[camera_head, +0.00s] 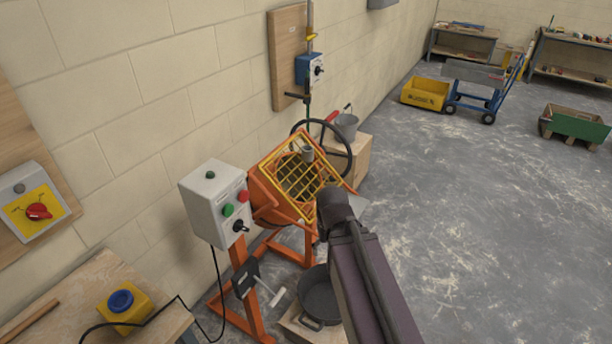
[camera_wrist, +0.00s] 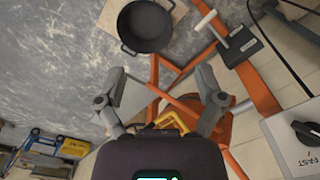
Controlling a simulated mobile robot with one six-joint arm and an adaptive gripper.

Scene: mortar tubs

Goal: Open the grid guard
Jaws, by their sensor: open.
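The grid guard (camera_head: 296,178) is a yellow mesh frame. In the head view it lies tilted over the mouth of the orange mixer drum (camera_head: 262,200). My gripper (camera_head: 322,190) is at the guard's right side, with my dark wrist hiding its fingers and part of that edge. In the wrist view, both fingers of my gripper (camera_wrist: 161,82) are spread apart, with nothing held between their tips. A piece of yellow frame (camera_wrist: 168,121) shows between the finger bases, partly hidden by my wrist. Whether the fingers touch the guard I cannot tell.
A grey control box (camera_head: 213,200) stands close left of the drum. A black handwheel (camera_head: 342,140) is behind it. A black tub (camera_head: 320,298) sits below on a wooden block. A bucket (camera_head: 347,124) stands behind. Open floor (camera_head: 470,210) lies to the right.

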